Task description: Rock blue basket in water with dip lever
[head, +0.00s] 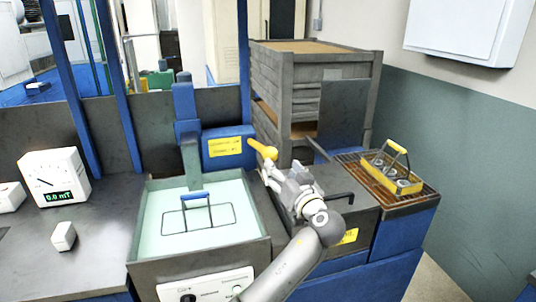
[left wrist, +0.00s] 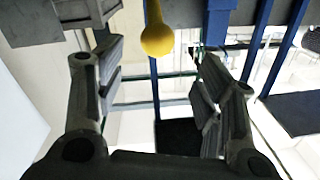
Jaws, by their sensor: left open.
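The blue basket (head: 196,196) sits in the pale green water of the tank (head: 258,251) in the head view. Its blue handle and a thin dark wire outline show; the rest is under water. The dip lever (head: 262,149) is a yellow knob-ended handle by the blue box behind the tank. The knob also shows near the top of the left wrist view (left wrist: 157,39), between the spread fingers in the picture. My left gripper (head: 274,172) is open and empty, close to the yellow knob. Whether it touches the knob, I cannot tell. My right gripper is not in view.
A yellow basket with rings (head: 396,180) stands on a rusty grate (head: 421,197) at the right. A dark box with a black handle (head: 340,196) lies beside my gripper. A white meter (head: 54,177) and small white blocks stand on the left bench.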

